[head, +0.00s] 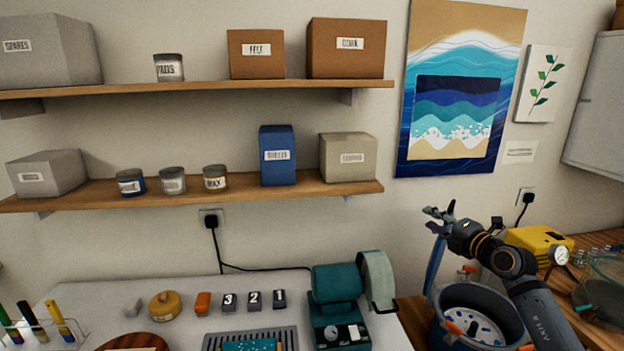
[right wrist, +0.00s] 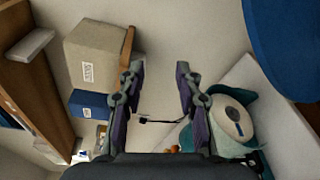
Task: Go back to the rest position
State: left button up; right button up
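My right gripper (head: 440,213) is raised above the grey pot at the right of the head view, with its fingers pointing left. In the right wrist view its two fingers (right wrist: 160,88) stand well apart with nothing between them. My left gripper is in neither view.
A teal machine (head: 338,285) stands at the white table's right end. The grey pot (head: 480,318) and a yellow device (head: 540,243) with a gauge are near my right arm. Shelves (head: 200,190) with boxes and jars line the wall. A blue panel (head: 402,150) with wave artwork hangs behind the gripper.

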jog(key=s+a+r+m+t, duration=0.2)
jog(key=s+a+m+t, duration=0.4)
jog(key=a+m, duration=0.1)
jog(key=s+d+f+m+g+h, duration=0.3)
jog(key=s+f+m+g+h, duration=0.1)
jog(key=s+f+m+h, duration=0.3)
jog(key=s+d+f+m+g+h, duration=0.3)
jog(key=s+f+m+h, duration=0.15)
jog(key=f+m, duration=0.35)
jog(key=s+a+f+m+g+y, duration=0.1)
jog(key=s+a+f+g+y, duration=0.1)
jog(key=s+a+f+g, duration=0.35)
jog(key=s+a+f+g+y, duration=0.2)
jog(key=s+f, duration=0.4)
jog(key=s, duration=0.3)
jog(key=s+a+f+m+g+y, duration=0.1)
jog(key=s+a+f+g+y, duration=0.1)
jog(key=s+a+f+g, duration=0.4)
jog(key=s+d+f, duration=0.1)
jog(key=d+f, duration=0.1)
jog(key=f, duration=1)
jog(key=s+d+f, duration=0.2)
jog(key=f, duration=1)
jog(key=s+d+f, duration=0.1)
jog(key=s+f, duration=1.8)
jog(key=shift+s+d+g+y+b, duration=0.15)
jog(key=shift+d+g+y+b, duration=0.2)
jog(key=shift+b, duration=0.1)
